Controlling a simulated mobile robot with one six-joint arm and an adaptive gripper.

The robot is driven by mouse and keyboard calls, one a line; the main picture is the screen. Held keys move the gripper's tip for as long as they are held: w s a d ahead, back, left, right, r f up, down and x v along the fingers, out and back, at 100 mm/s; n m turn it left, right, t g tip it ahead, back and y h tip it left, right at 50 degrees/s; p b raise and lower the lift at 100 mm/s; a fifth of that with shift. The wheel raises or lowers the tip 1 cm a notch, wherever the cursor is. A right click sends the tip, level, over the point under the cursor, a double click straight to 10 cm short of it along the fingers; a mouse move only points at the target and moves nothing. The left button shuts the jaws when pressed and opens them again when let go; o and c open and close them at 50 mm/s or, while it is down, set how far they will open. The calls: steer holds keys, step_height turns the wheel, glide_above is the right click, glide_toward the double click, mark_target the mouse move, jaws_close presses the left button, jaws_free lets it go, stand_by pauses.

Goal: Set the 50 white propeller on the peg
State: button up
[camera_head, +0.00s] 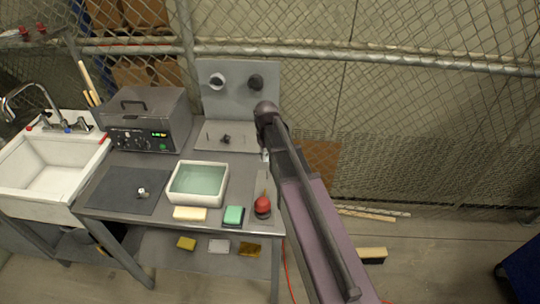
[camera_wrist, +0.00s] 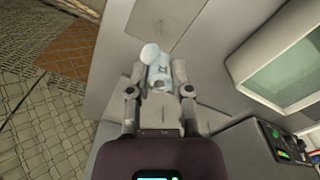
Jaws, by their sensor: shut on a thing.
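My gripper (camera_wrist: 158,74) is shut on a small white, rounded piece (camera_wrist: 157,62) in the wrist view, most likely the white propeller. Its fingers hide its sides, and no number can be read. In the head view my arm hides most of the gripper, at the bench's right side. A grey base plate (camera_head: 186,143) lies at the back of the bench. Thin upright pegs (camera_head: 208,138) stand on it, and a dark piece (camera_head: 225,139) sits near its middle. The held piece appears clear of the pegs; I cannot tell its height.
A white water tub (camera_head: 198,201) stands mid-bench; a grey cleaner box (camera_head: 145,120) is behind left. An upright grey panel (camera_head: 237,105) rises behind the plate. A dark mat (camera_head: 108,194) carries a small white-and-dark piece (camera_head: 142,192). A red-topped item (camera_head: 263,206) stands front right.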

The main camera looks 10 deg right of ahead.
steer(key=shift+f, duration=0.2)
steer(key=shift+f+b, duration=2.4)
steer(key=shift+b, duration=0.15)
steer(key=shift+w+f, duration=0.2)
stand_by(1.0)
steer(key=shift+f+b, duration=1.9)
steer(key=shift+b, duration=0.15)
stand_by(2.0)
